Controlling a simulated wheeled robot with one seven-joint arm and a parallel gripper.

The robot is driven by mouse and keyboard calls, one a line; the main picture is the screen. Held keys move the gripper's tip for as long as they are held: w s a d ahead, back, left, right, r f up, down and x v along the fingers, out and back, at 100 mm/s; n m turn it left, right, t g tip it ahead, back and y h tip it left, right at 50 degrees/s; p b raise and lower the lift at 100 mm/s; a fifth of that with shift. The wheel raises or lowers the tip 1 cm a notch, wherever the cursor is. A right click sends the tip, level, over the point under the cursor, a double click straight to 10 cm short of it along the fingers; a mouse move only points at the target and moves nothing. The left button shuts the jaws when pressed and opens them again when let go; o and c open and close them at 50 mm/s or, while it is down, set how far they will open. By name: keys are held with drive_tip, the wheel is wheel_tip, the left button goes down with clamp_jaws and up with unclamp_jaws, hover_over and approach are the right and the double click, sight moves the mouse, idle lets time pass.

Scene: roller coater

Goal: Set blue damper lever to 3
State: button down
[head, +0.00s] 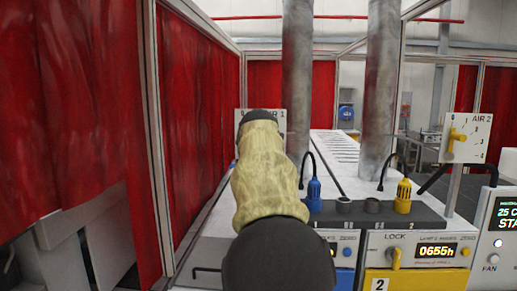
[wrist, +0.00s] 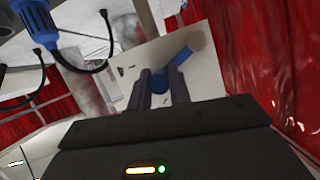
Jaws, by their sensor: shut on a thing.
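The blue damper lever (wrist: 180,58) is on a white scale plate (wrist: 205,73) in the wrist view. My gripper (wrist: 161,77) is shut on the lever, with its two dark fingers on either side of a round blue part. The rest of the lever runs toward the upper right in that view. The scale numbers cannot be read there. In the head view my arm hides the lever and most of the AIR 1 plate (head: 280,119), so its setting cannot be told.
The AIR 2 plate (head: 474,152) with a yellow lever (head: 456,135) stands at the right. Blue (head: 314,195) and yellow (head: 403,196) cabled plugs stand on the console below. Two grey pipes (head: 297,70) rise behind. Red curtains (head: 90,110) and a metal frame are close on the left.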

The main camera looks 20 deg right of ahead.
drive_tip(key=shift+f, duration=0.25)
idle(0.3)
drive_tip(key=c, duration=1.3)
unclamp_jaws()
drive_tip(key=shift+r, duration=0.1)
drive_tip(key=b+v, duration=0.7)
drive_tip(key=v, duration=1)
drive_tip(key=shift+s+b, duration=0.25)
drive_tip(key=shift+b, duration=0.1)
drive_tip(key=shift+d, duration=0.15)
